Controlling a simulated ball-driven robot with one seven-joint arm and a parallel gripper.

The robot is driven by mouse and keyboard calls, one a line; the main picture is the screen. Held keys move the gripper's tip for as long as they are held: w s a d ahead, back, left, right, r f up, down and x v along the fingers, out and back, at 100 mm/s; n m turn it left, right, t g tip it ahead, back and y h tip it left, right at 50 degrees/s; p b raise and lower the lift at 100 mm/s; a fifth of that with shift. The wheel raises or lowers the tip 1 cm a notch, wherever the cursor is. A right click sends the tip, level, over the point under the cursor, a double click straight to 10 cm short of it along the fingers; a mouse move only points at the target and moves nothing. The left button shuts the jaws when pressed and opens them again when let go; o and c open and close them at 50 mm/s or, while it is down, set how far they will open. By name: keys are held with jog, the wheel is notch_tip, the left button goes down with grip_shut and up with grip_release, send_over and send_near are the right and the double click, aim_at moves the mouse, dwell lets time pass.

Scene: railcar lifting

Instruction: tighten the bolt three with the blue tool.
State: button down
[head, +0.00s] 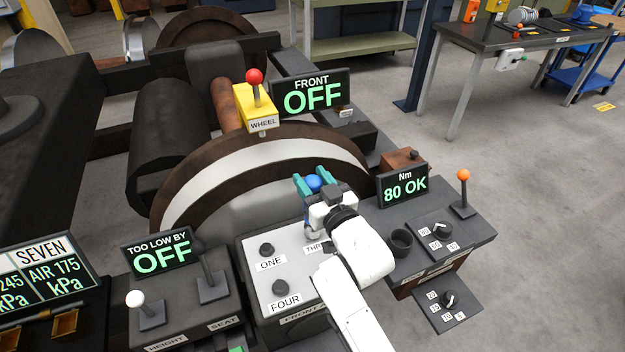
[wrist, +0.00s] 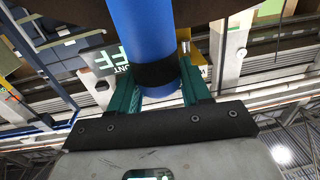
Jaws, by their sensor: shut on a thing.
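My gripper (head: 314,184) has teal fingers and is shut on the blue tool (head: 314,182), whose rounded blue end shows between the fingertips. In the wrist view the blue tool (wrist: 150,15) is a blue cylinder with a black band between the fingers. The gripper is over the far edge of the grey bolt panel (head: 250,262). A label starting "THR" (head: 314,247) shows in part beside my arm; the bolt at it is hidden by my gripper and arm. Bolts ONE (head: 267,249) and FOUR (head: 280,287) are visible. Whether the tool touches a bolt cannot be told.
The torque display (head: 404,188) reads "Nm 80 OK". An empty dark round holder (head: 400,242) and an orange-knobbed lever (head: 463,192) stand right of my arm. The big wheel (head: 262,160) rises behind the panel. The FRONT display (head: 312,93) reads OFF.

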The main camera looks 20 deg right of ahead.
jog(key=shift+f+b, duration=0.55)
jog(key=shift+f, duration=0.25)
dwell(1.2)
jog(key=shift+r, duration=0.1)
jog(key=shift+r+p, duration=3)
jog(key=shift+r, duration=0.65)
